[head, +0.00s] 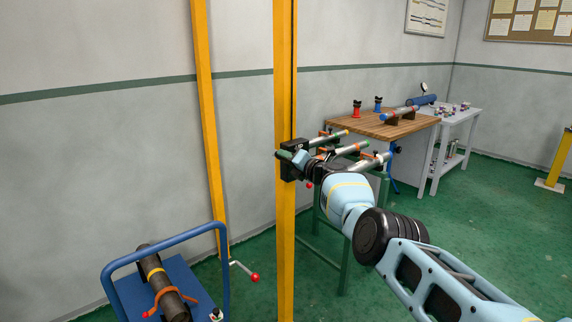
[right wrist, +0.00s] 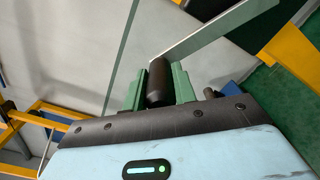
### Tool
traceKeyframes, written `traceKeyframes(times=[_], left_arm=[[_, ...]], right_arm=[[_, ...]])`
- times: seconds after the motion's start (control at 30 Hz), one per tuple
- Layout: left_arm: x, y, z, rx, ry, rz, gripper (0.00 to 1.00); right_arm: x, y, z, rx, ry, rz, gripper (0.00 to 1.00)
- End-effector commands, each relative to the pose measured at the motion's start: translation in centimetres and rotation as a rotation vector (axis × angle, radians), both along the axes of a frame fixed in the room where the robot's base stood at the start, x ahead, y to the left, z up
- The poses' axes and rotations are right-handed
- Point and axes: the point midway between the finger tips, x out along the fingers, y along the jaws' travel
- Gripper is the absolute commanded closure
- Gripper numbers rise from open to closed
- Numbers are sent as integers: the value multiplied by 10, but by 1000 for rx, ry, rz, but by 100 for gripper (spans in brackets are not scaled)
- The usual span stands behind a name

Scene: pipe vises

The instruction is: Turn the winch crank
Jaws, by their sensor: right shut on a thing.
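My right gripper (head: 291,157) is at the near yellow post, beside a dark block on it. In the right wrist view its green fingers (right wrist: 157,88) are shut on a black cylindrical grip (right wrist: 159,80), which stands between them. A pale flat bar (right wrist: 215,30) runs from near the far end of this grip up to the right; it looks like the crank's arm. In the head view the gripper hides most of the crank and winch. My left gripper is not in view.
A blue cart (head: 165,238) carrying a dark pipe (head: 162,285) stands at lower left. A bent rod with a red knob (head: 255,277) sticks out near it. Behind my arm are a rack of pipes (head: 328,137) and a wooden-topped bench (head: 375,124).

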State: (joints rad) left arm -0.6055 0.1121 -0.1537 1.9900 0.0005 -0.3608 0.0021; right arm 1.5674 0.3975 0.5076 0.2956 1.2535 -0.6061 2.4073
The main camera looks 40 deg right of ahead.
Motion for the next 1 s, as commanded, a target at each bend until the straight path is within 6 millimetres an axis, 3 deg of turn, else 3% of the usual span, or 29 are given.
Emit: traceKeyframes(times=[0.03, 0.23, 0.83, 0.87, 1.0], left_arm=[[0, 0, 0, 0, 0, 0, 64], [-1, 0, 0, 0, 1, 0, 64], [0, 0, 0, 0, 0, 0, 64], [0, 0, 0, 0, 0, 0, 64], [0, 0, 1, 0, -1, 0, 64]], right_arm=[[0, -2, 10, -1, -12, -2, 100], [0, -5, 14, 0, -13, -3, 100], [1, -6, 14, 0, -11, -3, 100], [1, -6, 14, 0, -11, -3, 71], [0, -6, 13, 1, -9, -3, 52]])
